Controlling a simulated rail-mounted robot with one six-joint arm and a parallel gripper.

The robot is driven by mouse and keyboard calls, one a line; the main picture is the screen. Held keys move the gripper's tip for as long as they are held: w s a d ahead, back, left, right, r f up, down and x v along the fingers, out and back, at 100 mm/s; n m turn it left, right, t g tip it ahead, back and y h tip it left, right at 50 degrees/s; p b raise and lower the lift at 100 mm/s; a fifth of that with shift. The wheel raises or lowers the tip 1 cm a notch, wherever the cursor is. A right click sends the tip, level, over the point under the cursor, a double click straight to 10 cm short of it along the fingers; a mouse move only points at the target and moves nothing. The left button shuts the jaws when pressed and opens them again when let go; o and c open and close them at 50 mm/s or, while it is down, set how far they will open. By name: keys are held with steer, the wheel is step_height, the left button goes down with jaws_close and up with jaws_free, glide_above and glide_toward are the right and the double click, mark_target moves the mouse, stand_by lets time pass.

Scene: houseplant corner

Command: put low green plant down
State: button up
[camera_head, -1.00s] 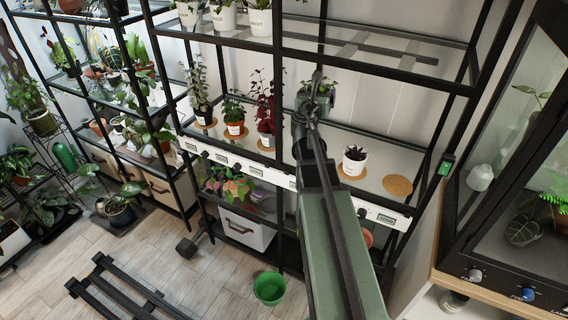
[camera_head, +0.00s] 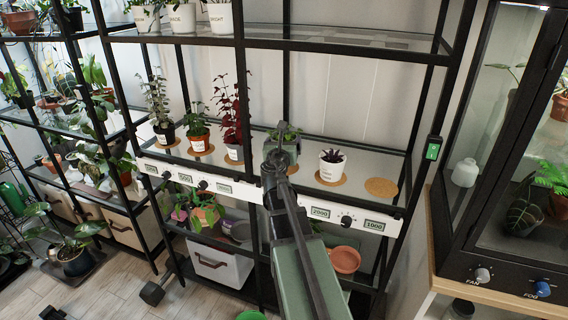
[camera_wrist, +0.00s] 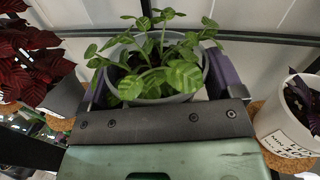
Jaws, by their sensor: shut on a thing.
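The low green plant (camera_wrist: 165,68) sits in a grey pot between the purple-grey fingers of my gripper (camera_wrist: 158,85) in the wrist view. The gripper is shut on the pot, which looks upright. In the head view the plant (camera_head: 284,131) shows at the shelf between the dark red plant and the white pot, mostly hidden behind my gripper (camera_head: 276,150). Whether the pot's base touches the shelf is hidden.
A dark red plant (camera_head: 236,118) stands to the left and a white pot (camera_head: 331,167) with a dark plant to the right, close by. A bare cork mat (camera_head: 381,188) lies farther right. A shelf above (camera_head: 360,60) and black posts frame the space.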

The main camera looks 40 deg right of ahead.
step_height(320, 180, down, 4)
steer(key=b, duration=0.3)
steer(key=shift+f, duration=0.1)
steer(key=shift+r, duration=0.25)
steer(key=shift+f, duration=0.2)
steer(key=o, duration=0.8)
steer(key=shift+r, duration=0.25)
steer(key=v, duration=1.2)
